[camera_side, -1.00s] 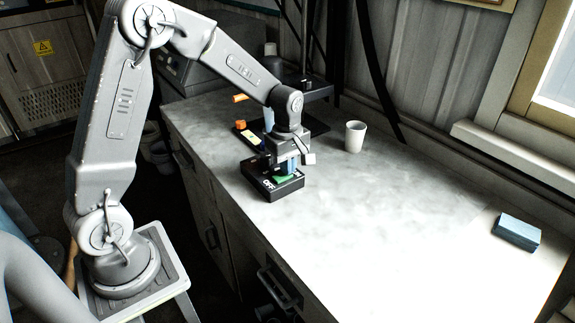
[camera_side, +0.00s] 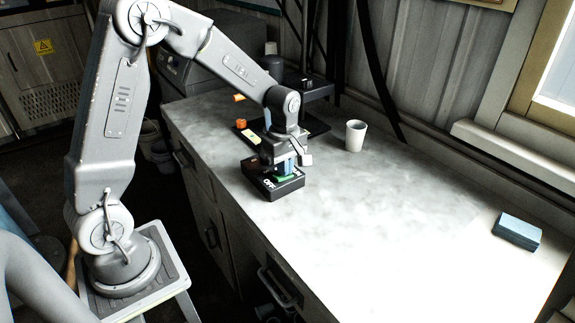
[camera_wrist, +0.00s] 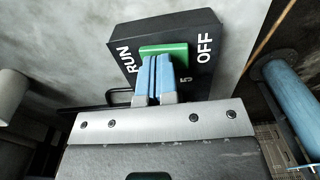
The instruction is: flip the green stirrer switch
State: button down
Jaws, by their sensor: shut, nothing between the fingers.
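The black switch box (camera_side: 287,193) stands on the worktop near its front edge. It also shows in the wrist view (camera_wrist: 205,25), with RUN lettered on the left and OFF on the right. The green switch (camera_side: 284,179) is set in its top, and it shows in the wrist view (camera_wrist: 178,49) partly covered by my fingers. My gripper (camera_side: 285,168) points down over the box. Its blue fingers (camera_wrist: 155,62) are shut together with nothing between them, at the green switch. They overlap it in the picture; I cannot tell whether they touch or which way the switch is tilted.
A white cup (camera_side: 356,136) stands behind to the right. A small container with an orange cap (camera_side: 241,124) is behind the box to the left. The dark stand (camera_side: 318,88) is at the back. A blue box (camera_side: 517,231) lies far right. The worktop between is clear.

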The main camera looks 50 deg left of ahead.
jog(key=shift+s+r, duration=0.1)
jog(key=shift+s, duration=0.05)
notch_tip(320, 180, up, 14)
jog(key=w, duration=0.2)
dwell(0.5)
jog(key=s+d+r+m+t, duration=0.1)
jog(key=s+d+m+t, duration=0.25)
jog(key=s+m, duration=0.65)
jog(key=s+d+r+m+t, duration=0.2)
jog(key=s+d+m, duration=0.3)
jog(key=s+m, duration=0.45)
jog(key=w+a+f+n+g, duration=0.2)
jog(key=w+a+n+g, duration=0.2)
jog(key=w+n, duration=0.55)
jog(key=w+a+f+n+g, duration=0.2)
jog(key=w+a+n+g, duration=0.15)
jog(key=w+n, duration=0.6)
jog(key=shift+n, duration=0.25)
jog(key=s+f, duration=0.1)
jog(key=f, duration=0.7)
jog(key=s+f, duration=0.1)
jog(key=f, duration=0.4)
jog(key=shift+s+a+f, duration=0.1)
jog(key=shift+s+a, duration=0.2)
jog(key=shift+a, duration=0.1)
